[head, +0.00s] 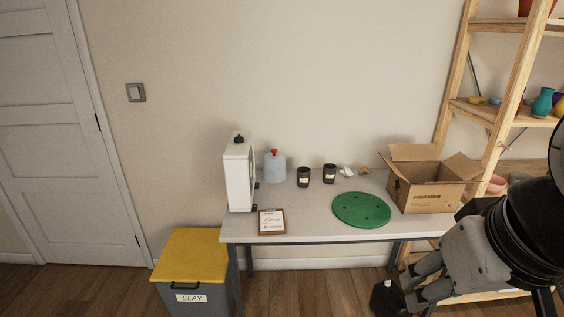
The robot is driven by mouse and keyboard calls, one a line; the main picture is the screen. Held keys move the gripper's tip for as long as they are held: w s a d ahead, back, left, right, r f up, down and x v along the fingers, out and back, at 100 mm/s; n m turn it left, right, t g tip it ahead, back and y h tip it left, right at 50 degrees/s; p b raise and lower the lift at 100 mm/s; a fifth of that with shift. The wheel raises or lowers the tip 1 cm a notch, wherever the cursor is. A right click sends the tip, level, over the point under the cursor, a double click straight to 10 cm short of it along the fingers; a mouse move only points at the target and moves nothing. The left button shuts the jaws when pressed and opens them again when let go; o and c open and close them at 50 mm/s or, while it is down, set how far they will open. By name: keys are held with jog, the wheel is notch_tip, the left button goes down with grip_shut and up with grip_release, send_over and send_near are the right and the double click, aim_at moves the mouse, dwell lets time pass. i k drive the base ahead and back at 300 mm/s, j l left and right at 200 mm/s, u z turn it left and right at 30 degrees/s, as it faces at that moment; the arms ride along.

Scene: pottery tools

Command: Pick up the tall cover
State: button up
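A tall white upright piece (239,176) with a dark knob on top stands at the left end of the table. It is the tallest thing there and may be the tall cover; its right side is partly turned away. My arm comes in at the lower right, with grey and black links. Its gripper end (408,291) hangs low in front of the table's right part, well apart from the white piece. The fingers are dark and partly overlapped, so their opening is unclear. I see nothing clearly held.
The table (300,222) bears a clipboard (272,222), a pale blue jug (275,167) with a red cap, two dark cups (303,177), a green disc (361,209) and an open cardboard box (428,195). A yellow-lidded clay bin (193,254) stands left; a wooden shelf (487,120) stands right.

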aim_at(274, 167)
jog(key=i+l+u, duration=0.25)
jog(key=i, duration=0.45)
jog(key=i+l+u, duration=0.25)
jog(key=i+l, duration=0.2)
jog(key=i, duration=0.2)
jog(key=i+l+u, duration=0.25)
jog(key=i+l, duration=0.3)
jog(key=i, duration=0.4)
